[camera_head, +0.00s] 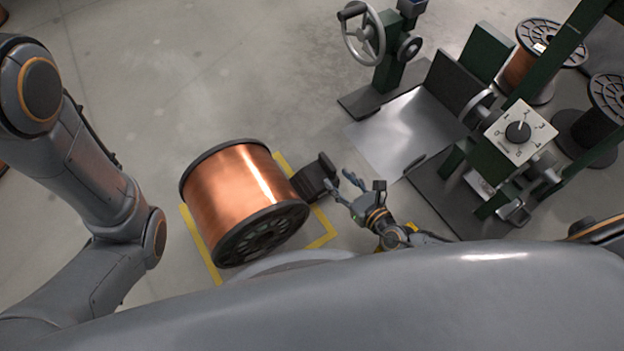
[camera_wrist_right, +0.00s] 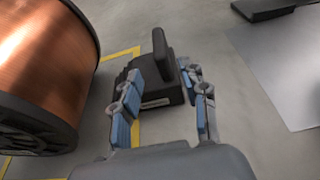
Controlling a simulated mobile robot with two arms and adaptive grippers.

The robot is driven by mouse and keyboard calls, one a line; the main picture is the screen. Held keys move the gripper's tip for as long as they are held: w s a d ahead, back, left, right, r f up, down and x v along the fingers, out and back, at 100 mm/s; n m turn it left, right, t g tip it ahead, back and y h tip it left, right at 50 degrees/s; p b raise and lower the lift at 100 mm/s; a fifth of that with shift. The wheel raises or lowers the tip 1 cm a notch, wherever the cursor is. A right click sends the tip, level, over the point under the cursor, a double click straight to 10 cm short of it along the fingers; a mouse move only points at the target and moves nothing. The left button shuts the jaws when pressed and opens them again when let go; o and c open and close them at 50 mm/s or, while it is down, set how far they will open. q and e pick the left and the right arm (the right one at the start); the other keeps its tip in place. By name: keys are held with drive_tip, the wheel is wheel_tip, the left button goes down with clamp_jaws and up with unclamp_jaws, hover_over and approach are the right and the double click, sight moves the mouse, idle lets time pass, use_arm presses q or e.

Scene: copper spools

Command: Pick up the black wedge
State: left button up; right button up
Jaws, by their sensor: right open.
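The black wedge (camera_head: 315,178) sits on the floor against the right side of a large copper spool (camera_head: 234,192). It has an upright handle at its outer end. My right gripper (camera_head: 344,184) is open and just to the right of the wedge. In the right wrist view the wedge (camera_wrist_right: 160,82) lies ahead, between and beyond the open fingers (camera_wrist_right: 165,104), with its handle standing up. Whether a finger touches it I cannot tell. My left arm comes in at the left of the head view, but its gripper is not in view.
Yellow floor tape (camera_head: 325,234) frames the spool. A green machine (camera_head: 490,150) with a dial and a handwheel stand (camera_head: 385,60) stand to the right, with a metal plate (camera_head: 396,130) between. More spools (camera_head: 519,68) are at the upper right. The floor behind the spool is clear.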

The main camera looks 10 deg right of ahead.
sight(327, 165)
drive_tip(key=b+x, duration=0.1)
drive_tip(key=x, duration=0.2)
drive_tip(key=b+x, duration=0.1)
drive_tip(key=x, duration=0.3)
drive_tip(key=shift+w+d+b, duration=0.2)
drive_tip(key=shift+b, duration=0.2)
clamp_jaws()
drive_tip(key=shift+r, duration=0.1)
